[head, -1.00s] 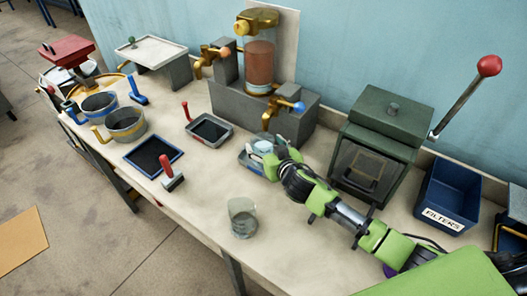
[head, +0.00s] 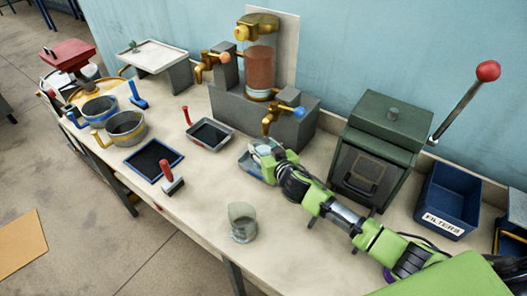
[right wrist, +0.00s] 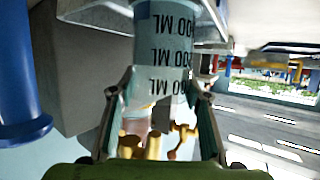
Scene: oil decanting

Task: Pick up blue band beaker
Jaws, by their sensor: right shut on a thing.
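The blue band beaker (right wrist: 172,50) fills the top middle of the right wrist view, a clear vessel with dark ML marks that appear upside down. A blue band shows at its top edge there. My right gripper (right wrist: 160,95) is shut on it, one finger at each side. In the head view my right gripper (head: 268,153) is at the small blue tray (head: 247,167) in front of the dispenser, and mostly hides the beaker. I cannot tell whether the beaker touches the tray. My left gripper is not in view.
The dispenser (head: 262,65), with a brass tap (head: 269,120), stands just behind the gripper. A green box oven (head: 375,145) and blue filter bin (head: 448,195) stand to the right. Another clear beaker (head: 242,222) stands near the front edge. A grey tray (head: 207,134) is left.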

